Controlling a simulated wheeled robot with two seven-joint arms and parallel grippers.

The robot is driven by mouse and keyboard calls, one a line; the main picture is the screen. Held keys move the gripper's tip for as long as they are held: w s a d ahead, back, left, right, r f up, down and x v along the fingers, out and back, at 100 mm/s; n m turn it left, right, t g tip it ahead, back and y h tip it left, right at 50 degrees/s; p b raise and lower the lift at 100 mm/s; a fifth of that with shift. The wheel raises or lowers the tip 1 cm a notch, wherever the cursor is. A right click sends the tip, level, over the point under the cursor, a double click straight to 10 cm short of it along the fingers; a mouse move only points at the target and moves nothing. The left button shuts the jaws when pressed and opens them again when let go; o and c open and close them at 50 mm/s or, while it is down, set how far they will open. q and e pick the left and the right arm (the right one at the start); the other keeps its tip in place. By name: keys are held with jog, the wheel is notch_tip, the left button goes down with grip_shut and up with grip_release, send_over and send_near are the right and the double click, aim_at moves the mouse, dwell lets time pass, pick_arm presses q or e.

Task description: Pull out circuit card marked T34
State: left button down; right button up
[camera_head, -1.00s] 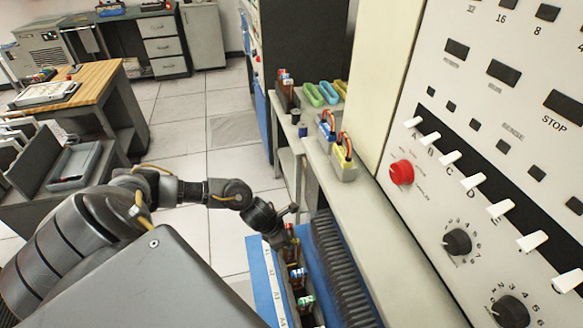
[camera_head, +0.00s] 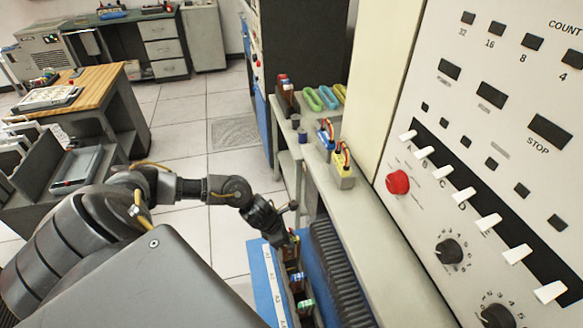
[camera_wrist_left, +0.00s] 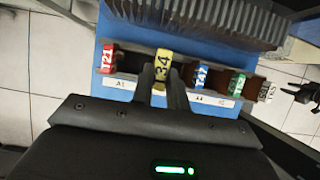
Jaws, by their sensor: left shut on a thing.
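The yellow-topped card marked 34 (camera_wrist_left: 162,66), its first letter hard to read, stands in the card rack (camera_wrist_left: 256,84) between the red T21 card (camera_wrist_left: 108,58) and the blue T47 card (camera_wrist_left: 200,74). My left gripper (camera_wrist_left: 160,84) is shut on its yellow top in the left wrist view. In the head view my left gripper (camera_head: 291,238) reaches down at the far end of the rack, hiding most of that card. The card's lower part is hidden, so I cannot tell how deep it sits. My right gripper is not clearly seen.
A green-topped card (camera_wrist_left: 237,84) and a white-topped card (camera_wrist_left: 267,92) stand further along. A black ribbed block (camera_head: 336,270) lies beside the row. The switch panel (camera_head: 480,150) rises at right. A dark shape (camera_wrist_left: 302,93) is at the wrist view's right edge.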

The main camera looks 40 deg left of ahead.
pick_arm(q)
jog(key=shift+r, duration=0.45)
jog(key=shift+r+p, duration=0.1)
jog(key=shift+p, duration=0.25)
jog(key=shift+r+p, duration=2.05)
jog(key=shift+r, duration=0.9)
jog(key=shift+r+p, duration=2)
jog(key=shift+r, duration=1)
